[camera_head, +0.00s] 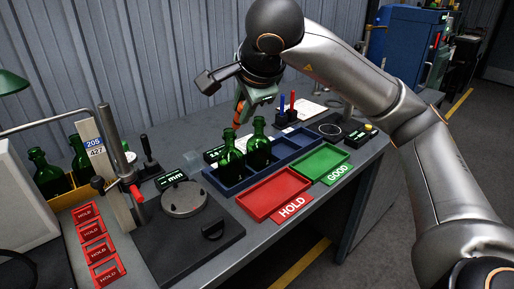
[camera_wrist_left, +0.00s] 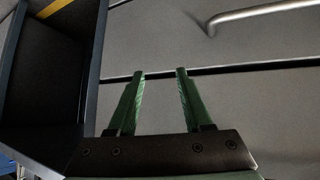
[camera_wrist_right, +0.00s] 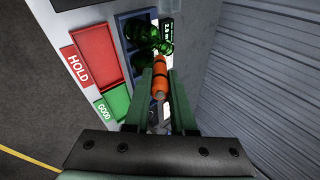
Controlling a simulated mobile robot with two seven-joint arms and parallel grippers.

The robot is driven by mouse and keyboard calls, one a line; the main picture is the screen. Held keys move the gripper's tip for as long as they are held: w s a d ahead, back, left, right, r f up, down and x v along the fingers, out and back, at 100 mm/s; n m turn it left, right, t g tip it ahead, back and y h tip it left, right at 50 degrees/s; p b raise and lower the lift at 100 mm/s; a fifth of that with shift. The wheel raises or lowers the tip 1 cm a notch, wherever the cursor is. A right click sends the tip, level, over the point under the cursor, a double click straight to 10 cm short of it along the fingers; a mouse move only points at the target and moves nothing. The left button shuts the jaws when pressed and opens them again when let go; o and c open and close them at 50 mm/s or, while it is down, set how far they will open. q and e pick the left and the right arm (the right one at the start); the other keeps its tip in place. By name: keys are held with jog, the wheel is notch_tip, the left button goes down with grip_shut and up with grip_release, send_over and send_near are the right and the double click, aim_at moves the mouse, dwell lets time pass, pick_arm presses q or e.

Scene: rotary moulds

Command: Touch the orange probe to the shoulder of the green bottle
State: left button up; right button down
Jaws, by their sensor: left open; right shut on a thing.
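My right gripper (camera_head: 250,98) is above the blue compartment tray (camera_head: 222,184), shut on the orange probe (camera_head: 238,113), which points down. The probe also shows between the fingers in the right wrist view (camera_wrist_right: 160,78). Two green bottles stand upright in the tray: a left one (camera_head: 231,160) and a right one (camera_head: 258,152). The probe's lower end is close to the left bottle's mouth in the head view; I cannot tell whether they touch. Both bottles show beyond the probe in the right wrist view. My left gripper (camera_wrist_left: 160,74) is open and empty, outside the head view.
A red HOLD tray (camera_head: 274,192) and a green GOOD tray (camera_head: 320,163) sit in front of the blue tray. A gauge stand with a round plate (camera_head: 184,198) is at left. More green bottles (camera_head: 48,176) stand in a crate at far left. A pen holder (camera_head: 288,117) is behind.

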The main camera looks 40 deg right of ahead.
dwell(0.4)
jog(key=shift+w+d+r+n+p, duration=0.35)
jog(key=shift+n+p, duration=0.25)
jog(key=shift+p, duration=0.35)
pick_arm(q)
jog(key=shift+n+y, duration=0.3)
jog(key=shift+y, duration=0.1)
jog(key=shift+s+a+r+p, duration=0.3)
jog(key=shift+a+r+p, duration=0.25)
jog(key=shift+r+p, duration=0.35)
jog(key=shift+s+a+r+p, duration=0.25)
jog(key=shift+a+r+p, duration=0.35)
jog(key=shift+p, duration=0.45)
jog(key=shift+s+a+r+p, duration=0.3)
jog(key=shift+a+r+p, duration=0.2)
jog(key=shift+r+p, duration=0.4)
pick_arm(e)
jog(key=w+d+f+n+g+h, duration=0.1)
jog(key=w+d+f+n+h, duration=0.1)
jog(key=d+f+n, duration=0.4)
jog(key=shift+w+f+n, duration=0.15)
jog(key=shift+f+n, duration=1)
jog(key=shift+n, duration=1.05)
pick_arm(q)
jog(key=shift+f, duration=0.1)
pick_arm(e)
jog(key=shift+f, duration=0.1)
